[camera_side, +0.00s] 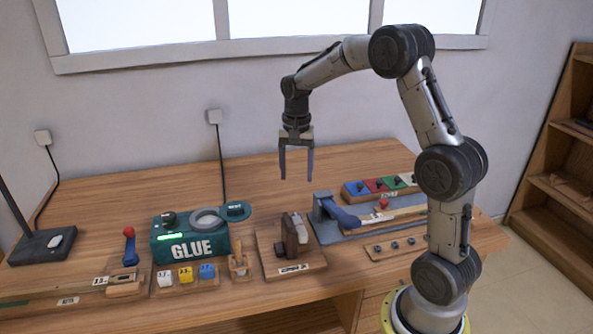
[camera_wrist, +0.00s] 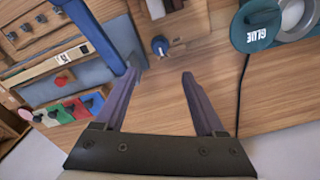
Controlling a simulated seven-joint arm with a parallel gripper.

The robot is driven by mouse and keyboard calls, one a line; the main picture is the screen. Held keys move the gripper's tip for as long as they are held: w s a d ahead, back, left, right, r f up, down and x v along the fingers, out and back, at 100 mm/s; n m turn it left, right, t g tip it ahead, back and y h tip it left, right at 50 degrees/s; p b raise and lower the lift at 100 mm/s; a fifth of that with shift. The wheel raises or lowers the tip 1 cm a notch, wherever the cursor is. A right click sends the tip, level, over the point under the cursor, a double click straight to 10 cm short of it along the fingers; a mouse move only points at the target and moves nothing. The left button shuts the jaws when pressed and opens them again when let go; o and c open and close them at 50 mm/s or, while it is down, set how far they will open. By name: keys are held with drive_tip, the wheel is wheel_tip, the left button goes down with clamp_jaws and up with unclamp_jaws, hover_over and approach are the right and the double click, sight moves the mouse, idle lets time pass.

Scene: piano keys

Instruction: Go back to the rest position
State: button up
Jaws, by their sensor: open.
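My gripper (camera_side: 297,178) hangs above the back half of the wooden table (camera_side: 300,160), pointing down, in the side view. Its two fingers are spread apart with nothing between them. The wrist view shows the same open fingers (camera_wrist: 165,75) over bare wood. No piano keys can be made out in either view.
A teal GLUE machine (camera_side: 190,240) stands on the left. A brown wooden stand (camera_side: 292,250), a blue-grey lever device (camera_side: 340,215) and a block with coloured panels (camera_side: 378,187) stand to the right. The table's back middle is clear. A shelf (camera_side: 560,160) is at far right.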

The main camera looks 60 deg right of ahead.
drive_tip(key=shift+r, duration=0.1)
drive_tip(key=s+a+r+n+t, duration=0.2)
drive_tip(key=s+a+r, duration=0.1)
drive_tip(key=a+r, duration=0.35)
drive_tip(key=s+a+r+n+t, duration=0.2)
drive_tip(key=s+a+r, duration=0.25)
drive_tip(key=r, duration=0.25)
drive_tip(key=s+a+f+n, duration=0.2)
drive_tip(key=s+a+n, duration=0.1)
drive_tip(key=s, duration=0.4)
drive_tip(key=s+a+f+n+t, duration=0.1)
drive_tip(key=s+a+f+n, duration=0.1)
drive_tip(key=s+n, duration=0.4)
drive_tip(key=shift+s+a+f+n+t, duration=0.35)
drive_tip(key=shift+s+a, duration=0.5)
drive_tip(key=shift+s, duration=0.3)
